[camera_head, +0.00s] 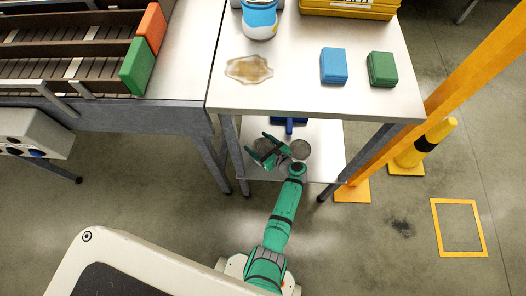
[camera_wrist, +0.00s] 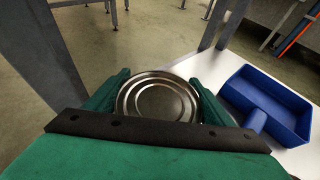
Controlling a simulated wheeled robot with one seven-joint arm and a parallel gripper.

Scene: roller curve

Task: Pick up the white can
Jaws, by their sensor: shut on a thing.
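A round can (camera_wrist: 158,98) with a bare metal lid sits between the two green fingers of my gripper (camera_wrist: 160,92) in the wrist view. Both fingers press against its sides. Only the top and rim show, so its side colour is hidden. In the head view my gripper (camera_head: 264,149) is at the lower shelf of the white table, with the grey can top (camera_head: 263,146) between its fingers. I cannot tell whether the can rests on the shelf or is lifted.
The lower shelf (camera_head: 325,160) also holds a blue dustpan-like tray (camera_wrist: 270,98) right of the can. The tabletop (camera_head: 290,92) above carries a blue box (camera_head: 333,66), a green box (camera_head: 382,69) and a brown spill (camera_head: 249,69). Table legs flank the shelf. A yellow post (camera_head: 425,143) stands right.

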